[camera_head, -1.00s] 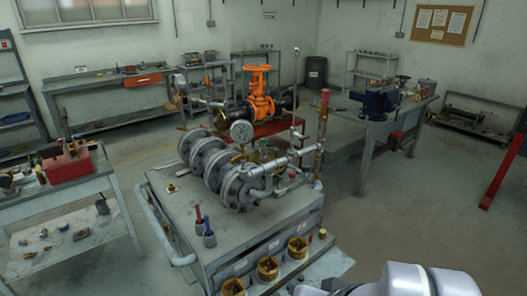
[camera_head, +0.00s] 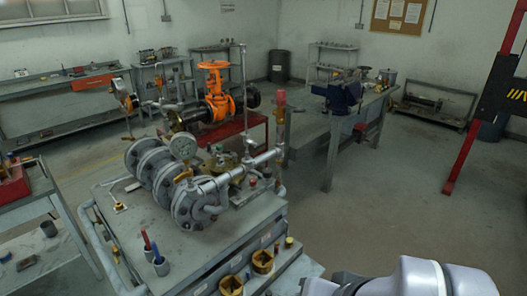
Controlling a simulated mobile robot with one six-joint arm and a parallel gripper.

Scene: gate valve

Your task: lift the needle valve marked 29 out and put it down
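I cannot pick out a needle valve marked 29; no number is legible at this size. A grey cart (camera_head: 205,258) stands in front of me with a grey flanged pipe assembly (camera_head: 185,205) and a round pressure gauge (camera_head: 183,147) on top. Brass fittings (camera_head: 262,261) sit in a row at the cart's front edge. A small brass fitting (camera_head: 120,207) rests at the left of the cart top. My gripper is out of view; only a white and grey part of my arm shows at the lower right.
An orange gate valve (camera_head: 215,90) stands on a red stand behind the cart. A bench with a blue vise (camera_head: 343,95) is at the back right. A red post (camera_head: 470,130) stands there.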

